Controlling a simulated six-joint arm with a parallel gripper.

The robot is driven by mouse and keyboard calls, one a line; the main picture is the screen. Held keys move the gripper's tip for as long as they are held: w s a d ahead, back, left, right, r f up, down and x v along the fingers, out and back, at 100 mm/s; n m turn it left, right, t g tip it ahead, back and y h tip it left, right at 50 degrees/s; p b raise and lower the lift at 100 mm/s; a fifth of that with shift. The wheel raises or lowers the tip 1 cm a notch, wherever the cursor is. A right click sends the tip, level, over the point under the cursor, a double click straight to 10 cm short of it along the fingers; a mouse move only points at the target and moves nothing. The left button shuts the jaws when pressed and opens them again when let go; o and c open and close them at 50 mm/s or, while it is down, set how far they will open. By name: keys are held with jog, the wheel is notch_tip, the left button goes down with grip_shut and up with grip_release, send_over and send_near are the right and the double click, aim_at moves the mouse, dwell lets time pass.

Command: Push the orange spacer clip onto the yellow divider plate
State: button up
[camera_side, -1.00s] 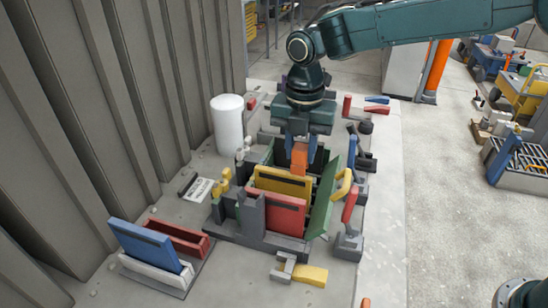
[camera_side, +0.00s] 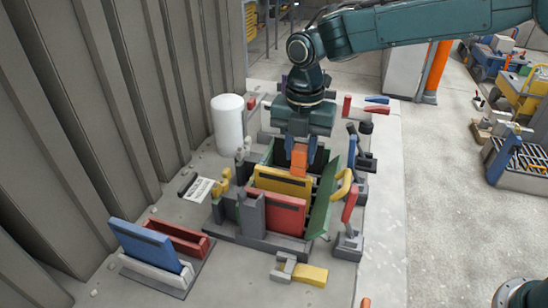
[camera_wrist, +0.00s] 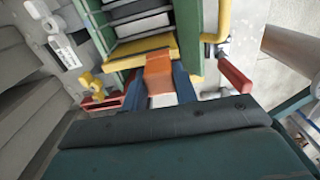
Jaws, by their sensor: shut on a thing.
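The orange spacer clip (camera_side: 299,158) is held between the fingers of my gripper (camera_side: 301,150), which is shut on it. In the side view the clip is at the top edge of the yellow divider plate (camera_side: 283,181), toward its right end. The plate stands upright in the mould, behind a red plate (camera_side: 283,213). In the wrist view the clip (camera_wrist: 158,70) reaches the yellow plate's edge (camera_wrist: 142,50) and overlaps it in the picture. I cannot tell whether the clip is seated on the plate. The fingers hide the clip's sides.
A green panel (camera_side: 323,200) leans outward at the mould's right side. Yellow clamps, red handles and blue levers surround the mould. A white cylinder (camera_side: 228,123) stands at left. A rack with a blue plate (camera_side: 145,245) is at front left. A grey-and-yellow piece (camera_side: 310,275) lies in front.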

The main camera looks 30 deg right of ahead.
aim_at(300, 162)
jog(key=shift+f, duration=1.7)
jog(key=o, duration=1)
jog(key=shift+r, duration=0.1)
notch_tip(300, 162, up, 13)
jog(key=shift+r, duration=0.35)
dwell(0.4)
